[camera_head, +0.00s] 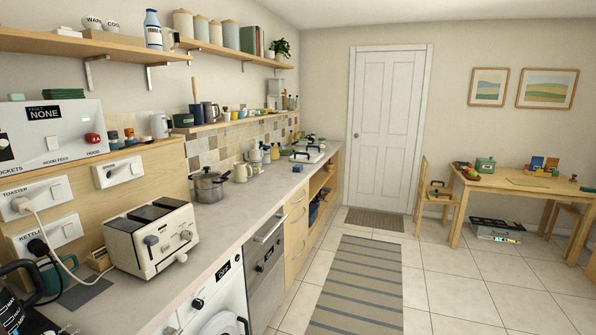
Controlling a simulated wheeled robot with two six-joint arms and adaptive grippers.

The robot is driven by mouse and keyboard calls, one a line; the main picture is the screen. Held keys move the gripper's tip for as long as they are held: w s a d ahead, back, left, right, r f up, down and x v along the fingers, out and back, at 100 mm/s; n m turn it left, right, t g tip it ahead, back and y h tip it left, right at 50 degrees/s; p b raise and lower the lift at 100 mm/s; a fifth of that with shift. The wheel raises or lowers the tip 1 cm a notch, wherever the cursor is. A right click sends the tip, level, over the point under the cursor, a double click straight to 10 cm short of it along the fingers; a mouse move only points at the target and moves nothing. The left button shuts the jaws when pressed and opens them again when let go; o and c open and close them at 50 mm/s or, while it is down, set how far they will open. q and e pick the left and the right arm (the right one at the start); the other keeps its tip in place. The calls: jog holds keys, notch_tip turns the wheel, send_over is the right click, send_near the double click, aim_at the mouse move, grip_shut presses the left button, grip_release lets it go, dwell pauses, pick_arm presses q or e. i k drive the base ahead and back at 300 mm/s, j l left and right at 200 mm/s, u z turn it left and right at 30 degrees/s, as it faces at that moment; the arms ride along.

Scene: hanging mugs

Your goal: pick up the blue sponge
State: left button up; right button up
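I cannot pick out the blue sponge for certain. A small blue item (297,168) lies near the front edge of the counter, before the far sink area, too small to identify. Neither of my grippers is in view.
The long counter (235,215) runs along the left wall, with a cream toaster (150,238) near and a steel pot (209,186) farther on. A striped rug (358,285) lies on the tiled floor. The floor between counter and table is mostly open, with a low black-and-grey object (495,230) under the table.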

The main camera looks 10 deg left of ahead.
aim_at(297, 168)
jog(key=i+z, duration=0.3)
jog(key=i, duration=1.65)
jog(key=i+l+u, duration=0.2)
jog(key=i+u, duration=0.15)
jog(key=i, duration=0.4)
jog(key=i+l+u, duration=0.4)
jog(key=i, duration=0.35)
jog(key=i+l+u, duration=0.35)
jog(key=i+l, duration=0.25)
jog(key=i, duration=0.05)
